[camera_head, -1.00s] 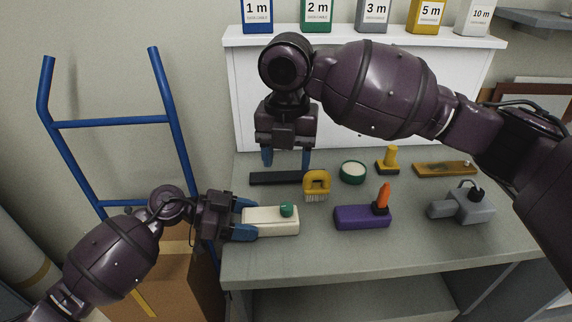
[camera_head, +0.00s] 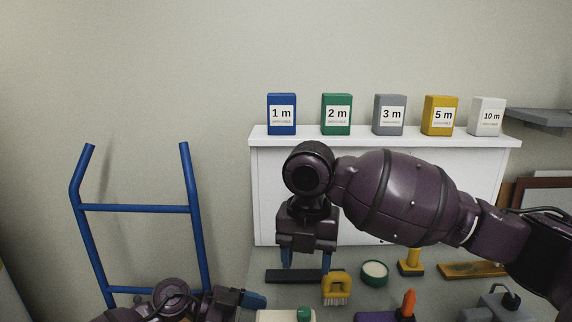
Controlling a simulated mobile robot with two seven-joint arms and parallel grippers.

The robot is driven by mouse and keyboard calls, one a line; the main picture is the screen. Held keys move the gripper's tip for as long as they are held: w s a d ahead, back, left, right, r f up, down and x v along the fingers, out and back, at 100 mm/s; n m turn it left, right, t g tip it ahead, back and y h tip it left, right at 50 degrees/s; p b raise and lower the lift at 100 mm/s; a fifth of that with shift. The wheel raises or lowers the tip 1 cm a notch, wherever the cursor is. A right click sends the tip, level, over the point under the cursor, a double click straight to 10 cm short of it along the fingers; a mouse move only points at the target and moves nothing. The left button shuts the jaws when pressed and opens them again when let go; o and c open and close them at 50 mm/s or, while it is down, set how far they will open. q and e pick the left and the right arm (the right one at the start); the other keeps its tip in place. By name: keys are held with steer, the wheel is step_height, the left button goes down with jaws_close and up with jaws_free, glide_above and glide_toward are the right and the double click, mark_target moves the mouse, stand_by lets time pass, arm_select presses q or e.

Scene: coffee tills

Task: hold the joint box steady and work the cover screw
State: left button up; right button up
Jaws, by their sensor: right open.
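The joint box, a cream-white block (camera_head: 275,316), lies at the bottom edge, its lower part cut off. A green round knob (camera_head: 304,314), apparently the cover screw, stands on its top. My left gripper (camera_head: 252,300) is at the box's left end, one blue finger along the far side; the other finger is out of frame. One second ago both fingers sat against the box's two sides. My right gripper (camera_head: 307,262) is open and empty, pointing down above the back of the bench, behind the box and apart from it.
A black bar (camera_head: 296,276) lies below my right gripper. A yellow brush (camera_head: 336,288), round green dish (camera_head: 374,272), yellow stamp-like tool (camera_head: 411,264), purple block with orange handle (camera_head: 385,317) and grey device (camera_head: 495,310) stand rightward. Labelled boxes line the white shelf (camera_head: 400,142). A blue hand truck (camera_head: 135,208) stands left.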

arm_select(q)
steer(key=v, duration=1)
steer(key=shift+a, duration=0.2)
steer(key=shift+r, duration=0.1)
